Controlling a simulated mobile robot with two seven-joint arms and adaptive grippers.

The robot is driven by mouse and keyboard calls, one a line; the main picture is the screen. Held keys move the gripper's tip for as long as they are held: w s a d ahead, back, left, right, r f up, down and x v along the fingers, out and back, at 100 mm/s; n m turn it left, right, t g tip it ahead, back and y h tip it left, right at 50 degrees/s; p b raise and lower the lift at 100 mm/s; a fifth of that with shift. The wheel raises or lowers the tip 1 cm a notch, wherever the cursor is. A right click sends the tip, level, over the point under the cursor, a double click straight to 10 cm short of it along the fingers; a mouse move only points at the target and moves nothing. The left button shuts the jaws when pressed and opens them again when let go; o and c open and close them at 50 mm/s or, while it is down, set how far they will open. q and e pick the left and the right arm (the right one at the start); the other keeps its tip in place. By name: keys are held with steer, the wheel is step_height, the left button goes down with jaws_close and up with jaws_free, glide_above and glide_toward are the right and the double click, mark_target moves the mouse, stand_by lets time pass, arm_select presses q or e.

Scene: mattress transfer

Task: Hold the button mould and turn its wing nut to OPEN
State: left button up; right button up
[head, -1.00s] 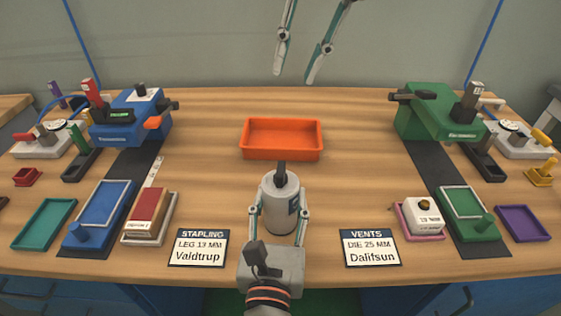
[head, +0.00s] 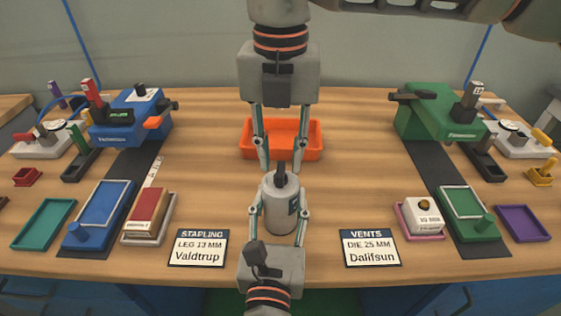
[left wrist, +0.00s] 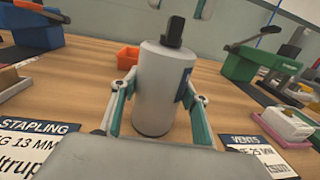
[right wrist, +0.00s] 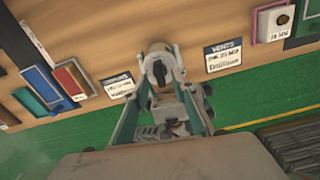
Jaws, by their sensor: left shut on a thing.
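The button mould (head: 279,212) is a grey upright cylinder with a dark label on its right side, too small to read. Its black wing nut (head: 280,172) stands on top and also shows in the left wrist view (left wrist: 173,32). My left gripper (head: 278,214) is shut around the mould's sides from the front, near the table's front edge. My right gripper (head: 282,169) reaches down from the top of the head view. Its fingers are apart, one on each side of the wing nut, with gaps visible. The right wrist view shows the mould (right wrist: 160,70) between those fingers.
An orange tray (head: 315,140) lies behind the mould, partly hidden by my right gripper. Sign cards stand left (head: 198,248) and right (head: 371,248) of the mould. A blue press (head: 130,118) and a green press (head: 440,118) stand farther out. The wood between is clear.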

arm_select(q)
steer(key=shift+r, duration=0.15)
arm_select(e)
steer(key=shift+f, duration=1.1)
jaws_close()
